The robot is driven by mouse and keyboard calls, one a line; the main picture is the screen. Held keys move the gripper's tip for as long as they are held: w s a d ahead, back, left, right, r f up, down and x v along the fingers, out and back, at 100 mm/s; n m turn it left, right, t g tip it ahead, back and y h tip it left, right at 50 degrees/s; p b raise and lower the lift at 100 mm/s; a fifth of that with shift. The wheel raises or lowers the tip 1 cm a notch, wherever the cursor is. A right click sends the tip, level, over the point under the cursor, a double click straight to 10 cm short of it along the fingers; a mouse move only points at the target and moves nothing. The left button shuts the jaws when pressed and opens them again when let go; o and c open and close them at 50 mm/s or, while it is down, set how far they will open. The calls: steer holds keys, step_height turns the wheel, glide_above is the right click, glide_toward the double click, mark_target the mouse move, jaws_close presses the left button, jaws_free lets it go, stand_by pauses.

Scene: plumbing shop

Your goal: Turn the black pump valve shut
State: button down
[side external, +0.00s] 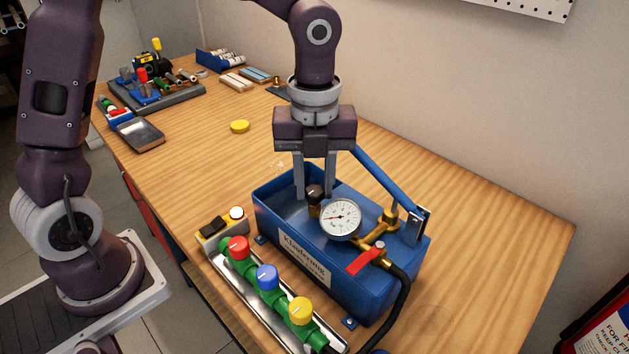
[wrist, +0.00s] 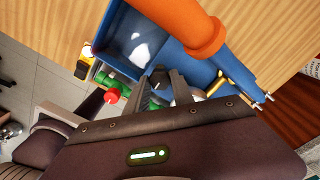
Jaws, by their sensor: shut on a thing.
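The black pump valve (side external: 315,192) is a small dark knob on a brass stem, beside the round white gauge (side external: 341,219) on the blue pump tank (side external: 300,275). My gripper (side external: 315,197) points straight down over the tank, with one finger on each side of the knob, shut on it. In the wrist view the black knob (wrist: 159,74) shows between the fingertips (wrist: 157,80). The gauge is mostly hidden behind a finger there. The knob's exact turn angle cannot be told.
The blue pump lever (side external: 385,177) rises beside my gripper; its orange grip (wrist: 200,30) looms close in the wrist view. A red lever (side external: 366,262) and a black hose (side external: 401,290) are at the front. A green manifold with red, blue and yellow caps (side external: 267,278) lies left.

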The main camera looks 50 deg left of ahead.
mark_target(314, 190)
stand_by(0.4)
steer(key=c, duration=1.1)
jaws_free()
step_height(314, 190, up, 7)
steer(key=shift+r, duration=0.1)
